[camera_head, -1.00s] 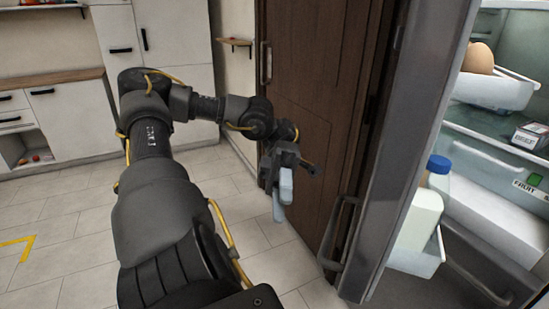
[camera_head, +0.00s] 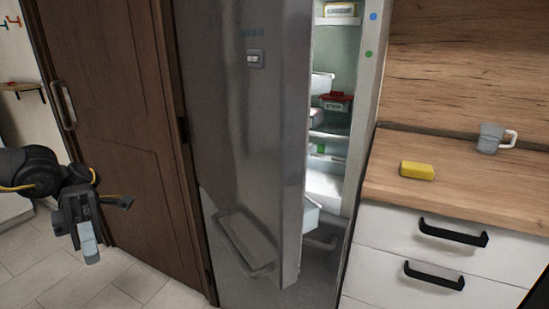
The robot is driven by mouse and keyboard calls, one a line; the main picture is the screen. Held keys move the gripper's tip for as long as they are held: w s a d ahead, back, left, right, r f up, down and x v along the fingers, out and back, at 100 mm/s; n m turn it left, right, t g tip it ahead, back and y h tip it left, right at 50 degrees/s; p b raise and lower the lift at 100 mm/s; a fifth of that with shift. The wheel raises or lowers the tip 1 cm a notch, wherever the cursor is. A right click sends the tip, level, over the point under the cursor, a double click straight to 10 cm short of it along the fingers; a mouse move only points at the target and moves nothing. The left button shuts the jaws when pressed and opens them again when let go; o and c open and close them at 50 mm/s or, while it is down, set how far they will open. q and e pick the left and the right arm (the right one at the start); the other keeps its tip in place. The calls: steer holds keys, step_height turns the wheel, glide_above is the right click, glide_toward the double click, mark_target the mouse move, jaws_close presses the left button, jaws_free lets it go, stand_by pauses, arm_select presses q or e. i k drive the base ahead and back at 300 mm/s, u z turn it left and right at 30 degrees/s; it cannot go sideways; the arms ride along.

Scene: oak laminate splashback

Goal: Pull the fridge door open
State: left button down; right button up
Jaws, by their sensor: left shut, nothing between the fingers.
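The grey fridge door (camera_head: 240,150) stands partly open, with a gap on its right side. Through the gap I see the lit fridge interior (camera_head: 335,160) with shelves, a red-lidded box (camera_head: 336,101) and white bins. The door's handle (camera_head: 243,243) is a metal loop low on its front face. My left gripper (camera_head: 89,247) is at the left, in front of the brown wooden door, apart from the fridge door and its handle. It is shut and empty. My right gripper is out of view.
The brown wooden door (camera_head: 115,120) with a metal handle is left of the fridge. Tiled floor (camera_head: 110,285) is clear at lower left.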

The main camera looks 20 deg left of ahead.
mark_target(249, 127)
steer(key=u, duration=3.65)
steer(key=k, duration=2.05)
steer(key=z, duration=1.7)
steer(key=i, duration=0.5)
steer(key=z, duration=0.05)
